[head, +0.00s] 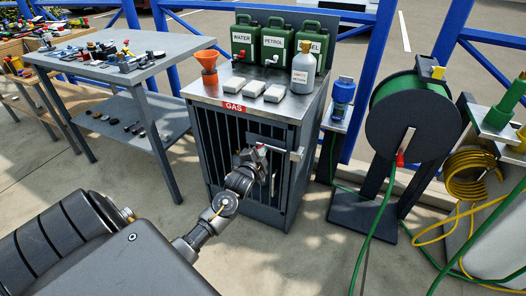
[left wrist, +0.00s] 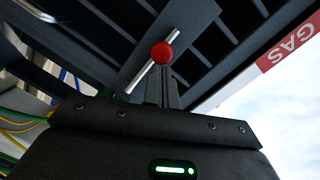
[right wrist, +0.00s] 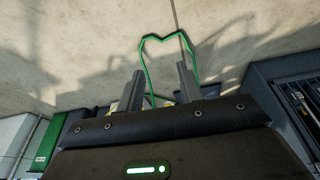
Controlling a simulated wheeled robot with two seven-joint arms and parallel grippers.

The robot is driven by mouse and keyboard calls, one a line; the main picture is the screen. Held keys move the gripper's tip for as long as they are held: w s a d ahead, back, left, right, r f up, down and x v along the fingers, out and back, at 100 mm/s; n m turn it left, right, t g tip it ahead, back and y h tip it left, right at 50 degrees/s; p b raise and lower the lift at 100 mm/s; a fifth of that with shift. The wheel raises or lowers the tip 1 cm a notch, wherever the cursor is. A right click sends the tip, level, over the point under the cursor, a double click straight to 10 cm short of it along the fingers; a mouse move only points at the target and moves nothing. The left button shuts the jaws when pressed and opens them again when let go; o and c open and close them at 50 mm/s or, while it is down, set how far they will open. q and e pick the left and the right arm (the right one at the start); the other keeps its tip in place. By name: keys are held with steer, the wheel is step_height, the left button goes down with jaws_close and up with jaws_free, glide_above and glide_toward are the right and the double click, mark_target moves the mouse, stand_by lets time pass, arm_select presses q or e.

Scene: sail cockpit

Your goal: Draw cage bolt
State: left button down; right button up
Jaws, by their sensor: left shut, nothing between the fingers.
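The gas cage (head: 222,150) is a dark barred cabinet with a red GAS label, in the middle of the head view. Its bolt (head: 284,150) is a silver rod across the upper front. In the left wrist view the bolt (left wrist: 143,76) runs at a slant and its red knob (left wrist: 162,53) is right at the fingertips. My left gripper (head: 254,157) is shut and empty, its tips at the knob; I cannot tell if they touch. My right gripper (right wrist: 162,85) is open and empty over the concrete floor, outside the head view.
On the cage top (head: 210,91) stand green cans (head: 274,47), a grey bottle (head: 303,70), an orange funnel (head: 207,62) and white blocks (head: 251,88). A hose reel (head: 412,118) stands to the right, a grey tool table (head: 122,52) to the left. Green hose crosses the floor.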

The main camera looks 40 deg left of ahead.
stand_by(0.4)
